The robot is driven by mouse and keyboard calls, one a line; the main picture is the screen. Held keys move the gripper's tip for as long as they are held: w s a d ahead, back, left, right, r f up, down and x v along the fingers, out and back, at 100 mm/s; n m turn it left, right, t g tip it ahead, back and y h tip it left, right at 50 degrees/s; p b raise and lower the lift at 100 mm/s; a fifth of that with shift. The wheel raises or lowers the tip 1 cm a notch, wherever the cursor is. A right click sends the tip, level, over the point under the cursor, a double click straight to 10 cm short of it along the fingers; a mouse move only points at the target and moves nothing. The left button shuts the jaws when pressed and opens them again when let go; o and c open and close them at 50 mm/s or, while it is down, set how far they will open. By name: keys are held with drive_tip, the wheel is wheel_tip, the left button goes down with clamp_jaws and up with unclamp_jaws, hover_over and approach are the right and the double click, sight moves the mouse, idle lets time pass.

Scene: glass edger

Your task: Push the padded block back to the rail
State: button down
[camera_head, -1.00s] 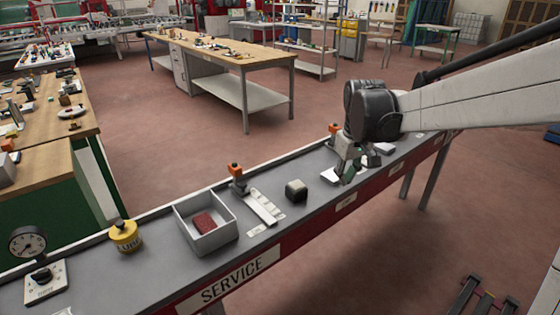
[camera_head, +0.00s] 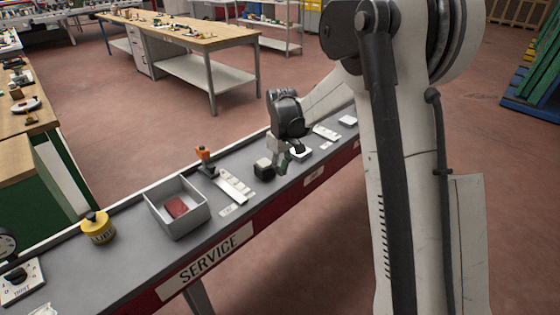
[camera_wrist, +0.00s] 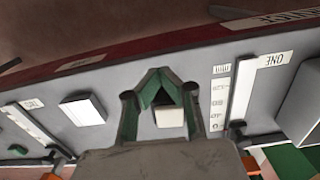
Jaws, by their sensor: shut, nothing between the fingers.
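The padded block (camera_head: 264,168), a small dark cube with a pale top, sits on the grey bench between the left graduated strip and a white pad. My gripper (camera_head: 281,171) is shut and empty, low over the bench just right of the block in the head view. Whether it touches the block I cannot tell. In the wrist view the shut fingertips (camera_wrist: 157,74) point towards the bench's red front edge, and a pale block face (camera_wrist: 168,117) shows in the gap behind them. The raised back rail (camera_head: 140,197) runs along the bench's far edge.
A graduated strip (camera_head: 232,185) with an orange-topped post (camera_head: 203,153) lies left of the block. A grey tray (camera_head: 160,210) holds a red block. A white pad (camera_head: 301,154) lies close right of my gripper. A yellow button (camera_head: 98,228) stands farther left.

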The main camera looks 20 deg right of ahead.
sight(273, 180)
wheel_tip(273, 180, down, 4)
drive_tip(key=shift+w+a+f, duration=0.1)
drive_tip(key=shift+w+f, duration=0.05)
drive_tip(key=shift+f, duration=0.1)
drive_tip(key=shift+w+a+r, duration=0.1)
drive_tip(key=shift+w+a, duration=0.15)
drive_tip(key=shift+w, duration=0.3)
drive_tip(key=shift+w+a, duration=0.25)
drive_tip(key=shift+w, duration=0.25)
drive_tip(key=shift+w+a, duration=0.3)
drive_tip(key=shift+w, duration=0.3)
